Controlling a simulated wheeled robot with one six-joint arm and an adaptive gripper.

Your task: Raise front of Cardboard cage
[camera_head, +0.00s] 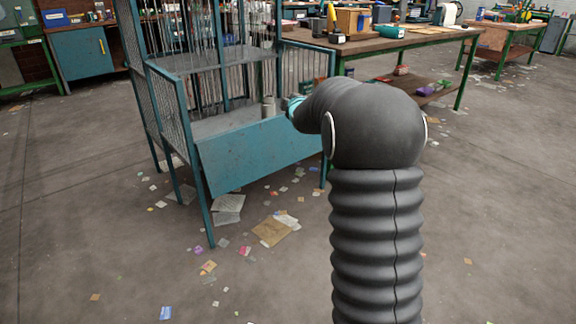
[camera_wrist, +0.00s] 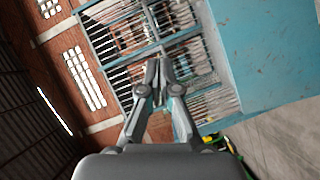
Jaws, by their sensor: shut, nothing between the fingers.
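The Cardboard cage (camera_head: 205,57) is a blue metal frame with mesh sides and a shelf, standing left of centre in the head view. Its blue front panel (camera_head: 255,155) hangs down at a slant, leaving the front above it open. In the wrist view my gripper (camera_wrist: 158,80) is shut and empty, with its fingertips close together. Behind them are blue bars and mesh, with a broad plain blue panel (camera_wrist: 265,55) at the right. I cannot tell whether the fingers touch the cage.
Papers and cardboard scraps (camera_head: 270,230) litter the floor in front of and under the cage. A workbench (camera_head: 400,40) with boxes and tools stands behind at the right. A blue cabinet (camera_head: 85,55) stands at the far left. The floor at left is mostly clear.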

